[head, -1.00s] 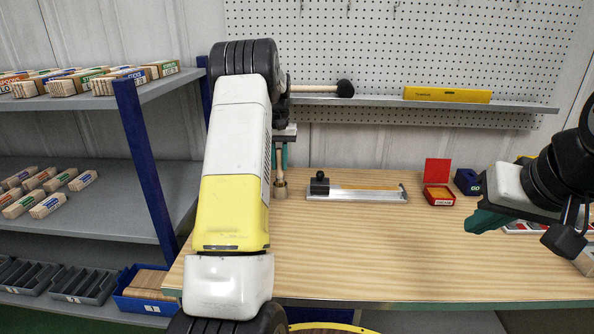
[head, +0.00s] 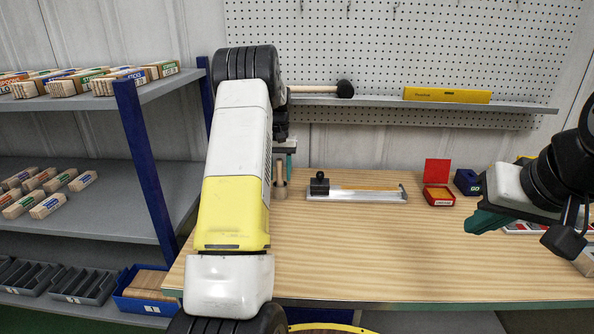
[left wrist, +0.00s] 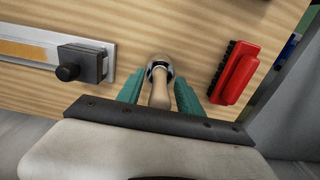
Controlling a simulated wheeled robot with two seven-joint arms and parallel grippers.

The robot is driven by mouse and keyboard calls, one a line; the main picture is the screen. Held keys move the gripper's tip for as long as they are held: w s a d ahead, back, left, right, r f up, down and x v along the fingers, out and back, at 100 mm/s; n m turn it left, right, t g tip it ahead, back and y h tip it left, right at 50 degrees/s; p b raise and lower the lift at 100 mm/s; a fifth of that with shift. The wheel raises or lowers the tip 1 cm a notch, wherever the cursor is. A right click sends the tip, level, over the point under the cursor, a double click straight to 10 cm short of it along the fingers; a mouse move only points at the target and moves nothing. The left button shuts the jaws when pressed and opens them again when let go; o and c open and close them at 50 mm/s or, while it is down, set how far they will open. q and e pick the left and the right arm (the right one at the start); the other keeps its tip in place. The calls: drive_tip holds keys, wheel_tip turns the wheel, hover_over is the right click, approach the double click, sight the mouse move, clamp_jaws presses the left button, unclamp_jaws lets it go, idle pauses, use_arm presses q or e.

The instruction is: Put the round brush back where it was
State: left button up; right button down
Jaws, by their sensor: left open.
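The round brush (head: 280,182) stands upright on the wooden table, its pale handle pointing up. It also shows in the left wrist view (left wrist: 160,88), between the two teal fingers. My left gripper (head: 285,150) is open, at the top of the handle, with a finger on either side of the brush (left wrist: 158,84). The forearm hides part of the area to the left of the brush in the head view. My right gripper (head: 488,217) hangs over the right of the table, away from the brush; its finger opening cannot be made out.
A metal rail fixture with a black block (head: 355,193) lies to the right of the brush. A red brush (left wrist: 235,72) lies on the other side in the wrist view. A red box (head: 438,196) and dark blue block (head: 467,181) stand farther right. The table front is clear.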

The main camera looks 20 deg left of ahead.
use_arm(q)
wheel_tip(320, 180, up, 12)
drive_tip(key=shift+r, duration=0.2)
drive_tip(key=s+d+r+m+t+h, duration=0.1)
drive_tip(key=s+d+r+t, duration=0.1)
drive_tip(key=s+d+r, duration=0.45)
drive_tip(key=s+d+r+m+t, duration=0.1)
drive_tip(key=s+d+r, duration=0.3)
drive_tip(key=s, duration=0.6)
drive_tip(key=s+d+f+t, duration=0.1)
drive_tip(key=s+d, duration=0.3)
drive_tip(key=s, duration=0.5)
drive_tip(key=s+d+f+m+t+h, duration=0.1)
drive_tip(key=s+d+f, duration=0.3)
drive_tip(key=s, duration=0.6)
drive_tip(key=shift+d+m+t, duration=0.15)
drive_tip(key=shift+m+t, duration=0.15)
drive_tip(key=shift+t, duration=0.3)
drive_tip(key=shift+f, duration=0.1)
